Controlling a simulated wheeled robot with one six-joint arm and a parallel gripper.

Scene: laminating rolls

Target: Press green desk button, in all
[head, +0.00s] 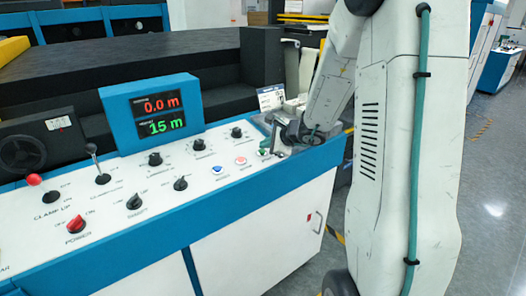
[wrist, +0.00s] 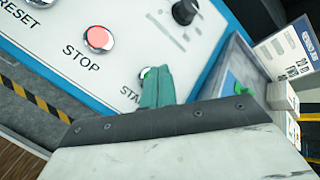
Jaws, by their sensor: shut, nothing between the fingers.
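The green START button (wrist: 146,72) is on the white desk panel in the wrist view, mostly hidden behind my fingertips, with part of its "START" label covered too. In the head view the green button (head: 264,152) is at the right end of the button row. My gripper (wrist: 158,88) has its teal fingers shut and empty, overlapping the button in the wrist view. In the head view my gripper (head: 276,146) is beside the button at the panel's right end. I cannot tell whether the fingertips touch the button.
The red STOP button (wrist: 99,38) sits left of the START button, and a blue RESET button (head: 217,169) is farther left. Black knobs (head: 180,183) and a display (head: 152,114) reading 0.0 m and 15 m are on the desk. A small green item (wrist: 240,89) lies right of my fingers.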

